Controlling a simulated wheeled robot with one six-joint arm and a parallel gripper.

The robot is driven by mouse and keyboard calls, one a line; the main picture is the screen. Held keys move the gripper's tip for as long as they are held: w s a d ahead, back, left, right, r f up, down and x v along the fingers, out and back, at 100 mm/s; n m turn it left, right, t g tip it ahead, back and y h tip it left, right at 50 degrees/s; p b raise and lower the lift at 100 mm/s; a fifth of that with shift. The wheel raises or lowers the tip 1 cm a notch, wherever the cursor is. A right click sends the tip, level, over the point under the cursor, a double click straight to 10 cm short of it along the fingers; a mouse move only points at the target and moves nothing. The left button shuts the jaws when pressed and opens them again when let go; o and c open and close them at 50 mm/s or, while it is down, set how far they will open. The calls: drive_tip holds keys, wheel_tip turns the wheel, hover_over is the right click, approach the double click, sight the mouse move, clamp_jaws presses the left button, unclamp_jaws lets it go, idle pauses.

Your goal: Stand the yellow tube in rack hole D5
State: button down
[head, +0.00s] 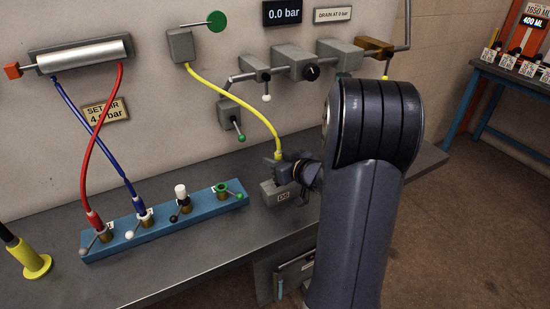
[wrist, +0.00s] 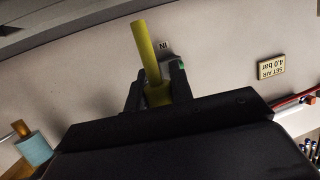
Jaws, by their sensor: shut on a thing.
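The yellow tube (head: 235,95) runs from a grey wall box (head: 181,45) down to the right in a curve. My gripper (head: 281,168) is shut on its lower end. The tube also shows between my fingers in the wrist view (wrist: 148,50), with my gripper (wrist: 158,95) around it. A grey block labelled D5 (head: 269,192) stands on the bench directly below my gripper. The gripper hides the top of the block, so I cannot tell whether the tube's end is in the hole.
A blue rail (head: 170,233) with several fittings lies on the bench left of the block. Red (head: 100,140) and blue (head: 95,130) hoses run to it. Valves and pipes (head: 300,68) are on the wall above.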

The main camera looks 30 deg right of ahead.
drive_tip(key=shift+f, duration=0.65)
drive_tip(key=shift+p, duration=0.3)
idle(1.4)
drive_tip(key=shift+f+b, duration=2.15)
drive_tip(key=shift+f, duration=0.6)
drive_tip(key=c, duration=1.2)
unclamp_jaws()
drive_tip(key=shift+f, duration=0.1)
drive_tip(key=shift+o, duration=0.2)
drive_tip(key=v, duration=1.1)
drive_tip(key=shift+p, duration=0.3)
drive_tip(key=shift+w+d, duration=0.1)
drive_tip(key=shift+w, duration=0.1)
